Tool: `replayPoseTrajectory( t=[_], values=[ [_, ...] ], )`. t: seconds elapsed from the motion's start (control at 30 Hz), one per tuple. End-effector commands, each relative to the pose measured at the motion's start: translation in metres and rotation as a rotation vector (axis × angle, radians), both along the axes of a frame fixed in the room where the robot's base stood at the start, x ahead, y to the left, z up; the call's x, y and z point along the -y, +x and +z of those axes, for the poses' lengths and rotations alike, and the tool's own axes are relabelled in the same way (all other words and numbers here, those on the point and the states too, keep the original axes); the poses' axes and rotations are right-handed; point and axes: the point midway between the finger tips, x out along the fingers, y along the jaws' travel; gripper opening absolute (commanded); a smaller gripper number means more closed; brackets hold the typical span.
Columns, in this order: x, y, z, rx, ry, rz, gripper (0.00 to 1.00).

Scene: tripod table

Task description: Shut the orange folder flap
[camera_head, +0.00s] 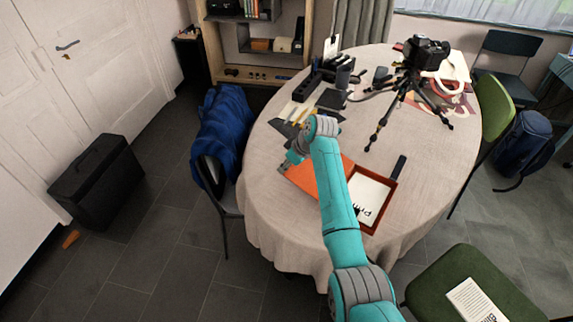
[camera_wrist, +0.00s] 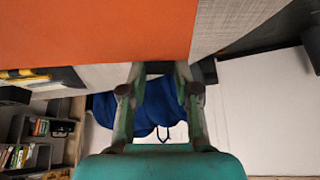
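The orange folder lies open on the round table. Its orange flap (camera_head: 301,179) extends to the left, partly behind my arm. Its right half (camera_head: 391,194) is a red-brown tray holding a white sheet with dark lettering. My gripper (camera_head: 284,167) is at the flap's left outer edge. In the wrist view the flap (camera_wrist: 95,30) fills the top, and the fingertips of my gripper (camera_wrist: 160,68) reach its edge. The fingers are apart with a gap between them. I cannot tell whether they touch the flap, or whether it is slightly raised.
A camera on a tripod (camera_head: 408,85) stands at the back right of the table (camera_head: 440,165). A dark slim object (camera_head: 399,167) lies just beyond the folder's right side. Pens, papers and dark boxes crowd the back left. A blue jacket (camera_head: 224,125) hangs on the left chair.

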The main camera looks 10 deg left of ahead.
Motion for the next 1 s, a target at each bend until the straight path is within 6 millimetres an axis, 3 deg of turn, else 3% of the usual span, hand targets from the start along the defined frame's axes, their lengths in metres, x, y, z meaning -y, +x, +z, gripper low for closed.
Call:
replayPoseTrajectory(
  t=[0.37,1.0],
  values=[
    [0.000,0.000,0.001,0.000,0.000,0.000,0.24],
    [0.008,-0.003,0.026,0.001,0.001,0.000,0.24]
  ],
)
